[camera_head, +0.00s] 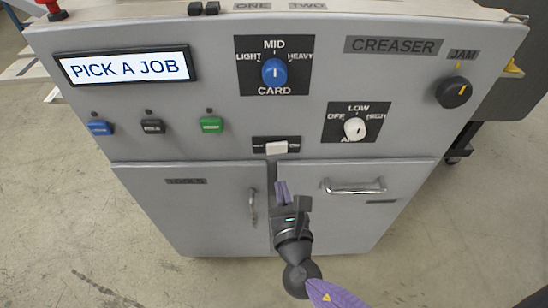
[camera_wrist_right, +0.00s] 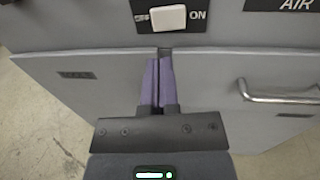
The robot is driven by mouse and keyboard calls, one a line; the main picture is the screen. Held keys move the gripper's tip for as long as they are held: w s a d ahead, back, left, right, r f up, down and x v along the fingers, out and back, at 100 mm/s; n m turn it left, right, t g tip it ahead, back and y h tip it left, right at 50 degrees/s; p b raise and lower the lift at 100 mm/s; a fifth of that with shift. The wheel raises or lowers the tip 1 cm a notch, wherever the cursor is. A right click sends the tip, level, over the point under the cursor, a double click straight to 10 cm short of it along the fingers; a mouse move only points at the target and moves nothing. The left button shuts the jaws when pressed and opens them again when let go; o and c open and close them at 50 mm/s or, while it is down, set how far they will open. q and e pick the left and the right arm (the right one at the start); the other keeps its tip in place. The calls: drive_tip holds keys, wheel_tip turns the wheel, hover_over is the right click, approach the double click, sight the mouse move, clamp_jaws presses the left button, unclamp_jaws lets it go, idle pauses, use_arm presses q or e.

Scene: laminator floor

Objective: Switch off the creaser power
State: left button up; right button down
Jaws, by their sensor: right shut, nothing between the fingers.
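The creaser (camera_head: 225,120) is a grey cabinet with a sloped front panel and a "CREASER" label. Its power switch (camera_head: 277,147) is a white rocker on a black plate low on the panel. In the right wrist view the white rocker (camera_wrist_right: 168,18) has "ON" at its right and an unclear label at its left; I cannot tell which side is pressed. My right gripper (camera_head: 282,188) is shut and empty, with purple fingers, just below the switch and apart from it. Its fingertips also show in the right wrist view (camera_wrist_right: 159,62). My left gripper is not in view.
The panel has a "PICK A JOB" screen (camera_head: 124,66), a blue card knob (camera_head: 274,72), a white air knob (camera_head: 355,128), a black jam knob (camera_head: 454,92) and a green button (camera_head: 211,125). Two doors below have handles, one a bar handle (camera_head: 355,186). A red knob (camera_head: 53,9) stands top left.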

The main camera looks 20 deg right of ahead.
sight(273, 150)
drive_tip(key=w, duration=0.5)
drive_tip(key=w+d+b, duration=0.1)
drive_tip(key=w, duration=0.1)
drive_tip(key=shift+w+f, duration=0.1)
drive_tip(key=shift+w, duration=0.65)
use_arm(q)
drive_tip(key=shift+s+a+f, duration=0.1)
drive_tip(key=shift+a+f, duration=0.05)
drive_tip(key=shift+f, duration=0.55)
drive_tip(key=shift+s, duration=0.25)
use_arm(e)
drive_tip(key=shift+w+h, duration=0.2)
drive_tip(key=shift+h, duration=0.1)
drive_tip(key=shift+a+m+h, duration=0.1)
drive_tip(key=shift+m+h, duration=0.4)
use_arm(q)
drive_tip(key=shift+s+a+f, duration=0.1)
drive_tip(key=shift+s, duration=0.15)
